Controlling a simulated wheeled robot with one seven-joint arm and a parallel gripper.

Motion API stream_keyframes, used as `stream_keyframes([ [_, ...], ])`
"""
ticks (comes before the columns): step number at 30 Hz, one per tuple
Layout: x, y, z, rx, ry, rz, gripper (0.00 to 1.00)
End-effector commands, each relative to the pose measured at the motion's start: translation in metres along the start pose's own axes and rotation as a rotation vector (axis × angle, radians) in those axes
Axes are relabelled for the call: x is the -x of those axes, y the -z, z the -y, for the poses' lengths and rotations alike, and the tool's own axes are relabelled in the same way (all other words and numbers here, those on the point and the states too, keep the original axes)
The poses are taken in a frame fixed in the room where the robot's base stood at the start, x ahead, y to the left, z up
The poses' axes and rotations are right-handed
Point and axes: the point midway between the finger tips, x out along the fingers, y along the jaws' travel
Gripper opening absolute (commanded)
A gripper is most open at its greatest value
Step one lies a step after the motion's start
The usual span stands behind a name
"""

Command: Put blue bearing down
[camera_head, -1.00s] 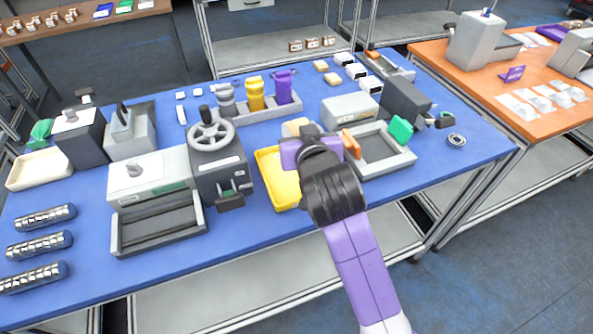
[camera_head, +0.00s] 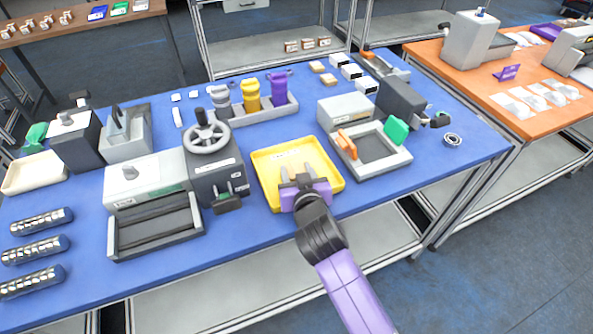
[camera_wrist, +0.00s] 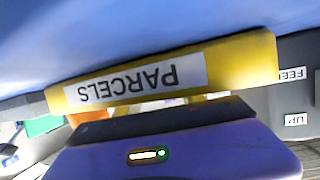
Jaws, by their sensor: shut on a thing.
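My gripper (camera_head: 298,181), purple with grey fingers, is over the front part of a yellow tray (camera_head: 330,186). Its fingers point toward the back of the tray. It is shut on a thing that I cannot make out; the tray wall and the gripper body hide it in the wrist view. The wrist view shows the purple gripper body (camera_wrist: 180,150) close to the yellow tray wall (camera_wrist: 235,62), whose label reads PARCELS upside down. I cannot identify a blue bearing. A silver ring-shaped bearing (camera_head: 452,139) lies on the table's right end.
A grey handwheel machine (camera_head: 217,175) stands left of the tray. A grey frame (camera_head: 397,163) with orange and green parts stands to its right. Several coloured holders (camera_head: 251,95) stand behind. Blue tabletop (camera_head: 225,235) is clear at the front edge.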

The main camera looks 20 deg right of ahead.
Motion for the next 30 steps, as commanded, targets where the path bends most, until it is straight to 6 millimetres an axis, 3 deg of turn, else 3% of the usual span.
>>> stream_keyframes([
  [8, -0.001, -0.003, 0.0, 0.0, 0.0, -0.001, 0.0],
  [9, -0.001, -0.003, 0.0, 0.0, 0.0, 0.0, 0.5],
  [12, -0.001, -0.002, 0.0, 0.0, 0.0, 0.0, 0.68],
  [24, 0.001, 0.003, 0.0, 0.0, 0.0, 0.0, 0.68],
  [30, 0.029, -0.001, 0.0, 0.0, 0.001, 0.001, 0.68],
])
